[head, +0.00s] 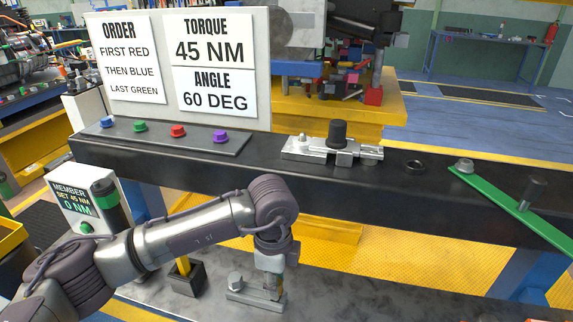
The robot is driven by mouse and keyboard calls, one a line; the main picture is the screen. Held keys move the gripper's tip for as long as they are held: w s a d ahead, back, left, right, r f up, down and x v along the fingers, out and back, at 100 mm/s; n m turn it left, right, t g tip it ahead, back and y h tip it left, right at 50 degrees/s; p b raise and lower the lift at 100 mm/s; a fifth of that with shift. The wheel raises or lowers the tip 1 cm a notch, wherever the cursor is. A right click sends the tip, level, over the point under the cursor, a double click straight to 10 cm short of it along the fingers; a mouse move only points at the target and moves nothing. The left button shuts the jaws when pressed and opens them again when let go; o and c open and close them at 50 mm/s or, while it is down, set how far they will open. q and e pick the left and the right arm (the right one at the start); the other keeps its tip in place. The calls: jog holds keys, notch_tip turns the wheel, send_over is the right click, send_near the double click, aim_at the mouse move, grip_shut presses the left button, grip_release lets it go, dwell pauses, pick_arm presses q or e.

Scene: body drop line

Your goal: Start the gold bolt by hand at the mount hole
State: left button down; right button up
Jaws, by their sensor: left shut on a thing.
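My left gripper (273,268) reaches down over a grey metal mount plate (250,297) on the lower dark bench. It is shut on a narrow gold piece, the gold bolt (280,285), of which only a sliver shows below the fingers. The bolt is at the right end of the plate. I cannot tell whether its tip is in the mount hole, as the hole is hidden. A grey bolt head (235,282) sits at the plate's left end. My right gripper is out of view.
A dark beam (400,185) crosses behind, with blue (106,122), green (139,126), red (178,131) and purple (220,136) bolts, a metal fixture (335,150) and a green bar (510,200). A black holder (184,282) and a torque display (82,204) stand left.

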pick_arm(q)
jog(key=shift+r+p, duration=1.2)
jog(key=shift+r, duration=1.45)
